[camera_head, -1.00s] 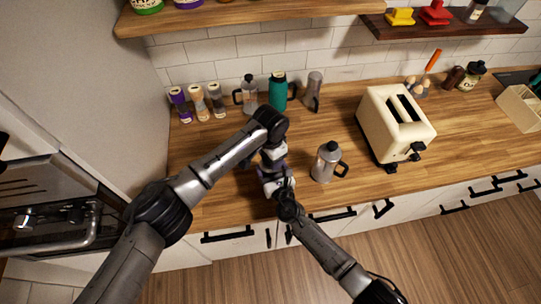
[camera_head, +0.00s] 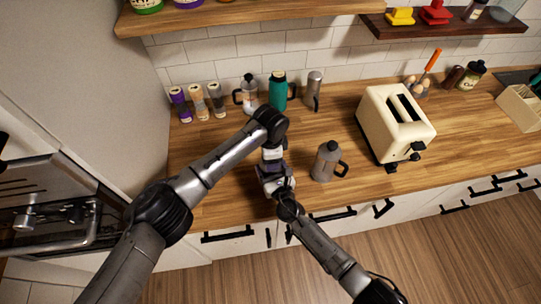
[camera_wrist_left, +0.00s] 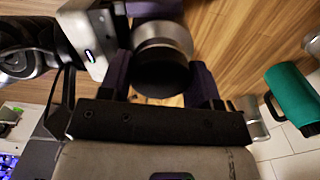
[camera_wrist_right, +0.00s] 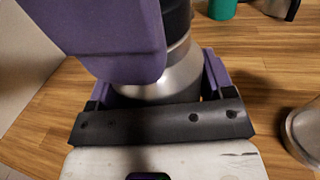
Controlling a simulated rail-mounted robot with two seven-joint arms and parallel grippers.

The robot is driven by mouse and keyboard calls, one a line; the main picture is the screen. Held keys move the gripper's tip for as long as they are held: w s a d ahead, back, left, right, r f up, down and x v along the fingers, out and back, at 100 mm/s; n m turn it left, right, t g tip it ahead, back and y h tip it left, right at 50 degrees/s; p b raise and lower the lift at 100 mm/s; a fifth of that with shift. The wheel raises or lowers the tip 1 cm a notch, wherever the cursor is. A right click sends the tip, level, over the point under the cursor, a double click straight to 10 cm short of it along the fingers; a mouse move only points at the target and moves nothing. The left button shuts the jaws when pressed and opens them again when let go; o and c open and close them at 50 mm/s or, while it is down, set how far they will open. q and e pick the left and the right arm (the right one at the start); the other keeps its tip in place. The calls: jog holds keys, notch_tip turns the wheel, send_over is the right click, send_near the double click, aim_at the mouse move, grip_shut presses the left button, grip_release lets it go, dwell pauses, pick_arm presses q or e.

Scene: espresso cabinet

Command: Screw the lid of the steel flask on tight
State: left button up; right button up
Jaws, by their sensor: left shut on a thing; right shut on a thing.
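The steel flask (camera_wrist_right: 172,78) stands between the fingers of my right gripper (camera_wrist_right: 160,85), which is shut on its silver body. Its black lid (camera_wrist_left: 162,75) shows in the left wrist view on top of the silver neck (camera_wrist_left: 162,33). The purple fingers of my left gripper (camera_wrist_left: 163,88) are on both sides of the lid and shut on it. In the head view my left gripper (camera_head: 272,165) is above my right gripper (camera_head: 278,186), near the counter's front edge. The grippers hide most of the flask there. I cannot tell how tight the lid is.
A teal flask (camera_head: 278,92), a glass press (camera_head: 249,96), a grey flask (camera_head: 313,92) and several jars (camera_head: 198,102) stand along the back.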

pick_arm(q)
jog(key=shift+a, duration=0.1)
dwell(0.3)
jog(key=o, duration=1)
jog(key=shift+r, duration=2.25)
jog(key=shift+c, duration=0.5)
